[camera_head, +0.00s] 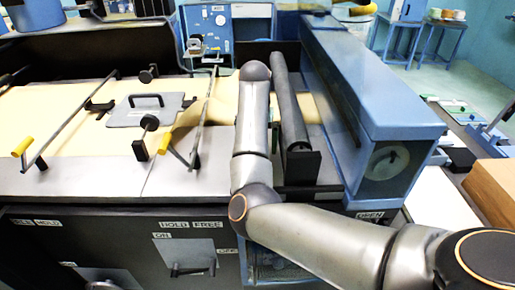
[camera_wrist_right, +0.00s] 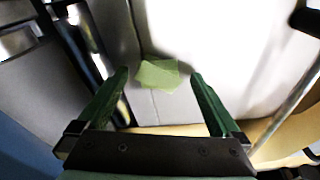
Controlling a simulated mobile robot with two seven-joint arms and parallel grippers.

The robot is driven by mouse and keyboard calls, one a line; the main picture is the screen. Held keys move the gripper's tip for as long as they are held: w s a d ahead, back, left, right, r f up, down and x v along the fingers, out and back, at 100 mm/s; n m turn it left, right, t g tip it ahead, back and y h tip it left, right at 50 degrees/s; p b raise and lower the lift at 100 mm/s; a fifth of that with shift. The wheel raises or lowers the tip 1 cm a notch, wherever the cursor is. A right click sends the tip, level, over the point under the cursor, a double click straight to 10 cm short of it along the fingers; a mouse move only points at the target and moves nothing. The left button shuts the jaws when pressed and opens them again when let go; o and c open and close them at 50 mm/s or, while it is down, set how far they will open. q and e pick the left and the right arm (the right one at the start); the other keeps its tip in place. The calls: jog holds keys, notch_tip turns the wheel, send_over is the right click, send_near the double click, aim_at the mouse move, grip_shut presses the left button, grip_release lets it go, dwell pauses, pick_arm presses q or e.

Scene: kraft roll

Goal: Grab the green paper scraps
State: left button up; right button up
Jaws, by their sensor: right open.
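A light green paper scrap (camera_wrist_right: 157,74) lies on a pale flat surface in the right wrist view. It shows between the two green fingers of my right gripper (camera_wrist_right: 160,76), a little beyond them. I cannot tell how far below the fingertips it is, and nothing is between the fingers in their grip. The gripper is open. In the head view my right arm reaches in over the machine and hides the scrap and most of the gripper. My left gripper is not in view.
A dark roller (camera_head: 290,105) and a blue housing (camera_head: 375,90) stand right of my arm. Brown kraft paper (camera_head: 60,110) covers the machine bed, with a grey handled plate (camera_head: 145,112) on it. Levers with yellow grips (camera_head: 22,147) stand at the left.

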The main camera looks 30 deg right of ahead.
jog(key=shift+f, duration=0.1)
jog(key=c, duration=1.2)
